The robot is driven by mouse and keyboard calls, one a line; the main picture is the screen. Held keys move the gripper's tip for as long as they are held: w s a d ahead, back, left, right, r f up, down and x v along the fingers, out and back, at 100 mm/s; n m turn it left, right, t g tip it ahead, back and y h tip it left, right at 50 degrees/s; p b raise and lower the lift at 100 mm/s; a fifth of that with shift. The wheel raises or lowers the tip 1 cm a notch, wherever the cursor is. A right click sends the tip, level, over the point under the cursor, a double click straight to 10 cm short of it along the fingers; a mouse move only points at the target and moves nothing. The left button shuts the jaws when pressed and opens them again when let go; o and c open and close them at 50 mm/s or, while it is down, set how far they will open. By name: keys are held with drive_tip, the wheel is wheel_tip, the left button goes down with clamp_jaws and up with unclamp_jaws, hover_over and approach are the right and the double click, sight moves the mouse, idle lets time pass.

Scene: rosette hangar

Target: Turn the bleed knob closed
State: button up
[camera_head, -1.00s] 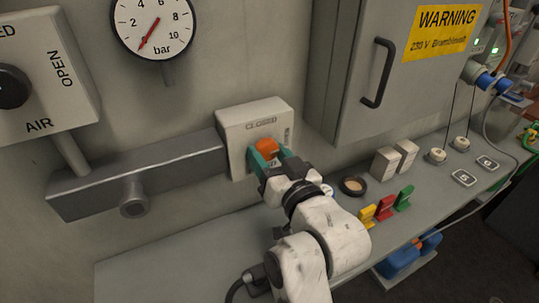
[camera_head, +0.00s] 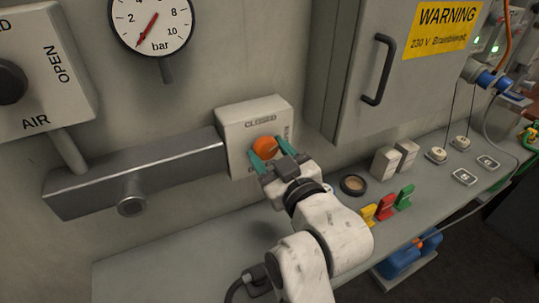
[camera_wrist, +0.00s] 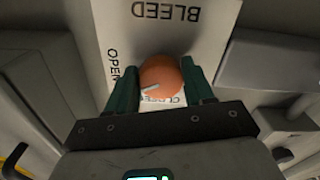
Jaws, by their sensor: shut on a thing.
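The bleed knob (camera_head: 265,146) is a round orange knob with a white mark, on a pale plate (camera_head: 238,118) on the wall. In the wrist view, upside down, the plate reads BLEED, OPEN and CLOSED around the knob (camera_wrist: 163,76). The white mark points left and a little down there, between the OPEN and CLOSED words. My gripper (camera_head: 271,156) is shut on the knob, with one teal finger on each side. In the wrist view my gripper (camera_wrist: 161,82) hides part of the CLOSED word.
A grey pipe (camera_head: 150,172) joins the plate from the left. A pressure gauge (camera_head: 150,22) above has its red needle at the low end. A grey cabinet (camera_head: 345,100) with a handle stands right. Below it, a shelf (camera_head: 150,265) holds coloured clips (camera_head: 385,209) and a round dish (camera_head: 354,185).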

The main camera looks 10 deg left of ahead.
drive_tip(key=n+b, duration=0.1)
drive_tip(key=n, duration=0.5)
drive_tip(key=shift+w+d+b, duration=0.1)
drive_tip(key=shift+d+b, duration=0.05)
drive_tip(key=shift+b, duration=0.2)
drive_tip(key=n+b, duration=0.1)
drive_tip(key=n, duration=0.2)
drive_tip(key=shift+n, duration=0.4)
drive_tip(key=shift+r+n+b, duration=0.15)
drive_tip(key=shift+n+b, duration=0.5)
drive_tip(key=shift+n, duration=0.75)
drive_tip(key=o, duration=1)
drive_tip(key=shift+o, duration=0.2)
drive_tip(key=b+v, duration=0.1)
drive_tip(key=v, duration=0.9)
drive_tip(key=shift+s+d+b, duration=0.2)
drive_tip(key=shift+s+b, duration=0.1)
drive_tip(key=shift+s, duration=0.05)
